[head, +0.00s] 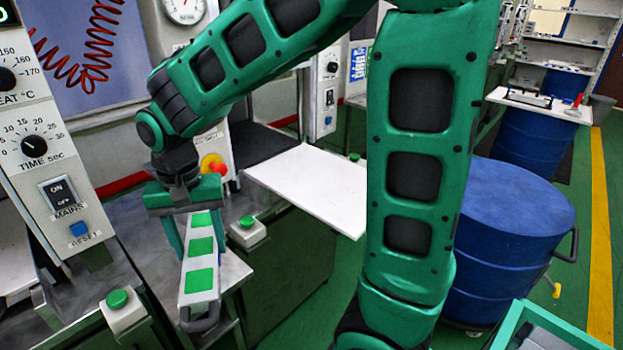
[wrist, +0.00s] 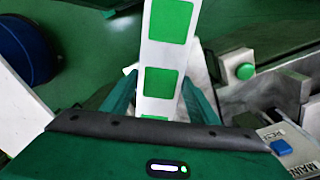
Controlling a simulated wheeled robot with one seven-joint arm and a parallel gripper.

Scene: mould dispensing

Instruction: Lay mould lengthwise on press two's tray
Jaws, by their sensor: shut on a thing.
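The mould (head: 200,262) is a long white bar with green squares and a dark loop handle at its near end. My gripper (head: 193,240) is shut on it, one finger on each side, and points down. In the wrist view the mould (wrist: 163,58) runs upward out of the picture between the fingers of my gripper (wrist: 160,98). A white tray (head: 308,185) sticks out to the right of the mould, and the mould is apart from it. No number shows on this tray's press. I cannot tell whether the mould touches the metal surface below.
A green button box (head: 247,233) stands close right of the mould, another (head: 122,307) at lower left. A control panel (head: 42,150) rises at left. A blue drum (head: 510,225) stands at right behind my arm. The visible part of the white tray is bare.

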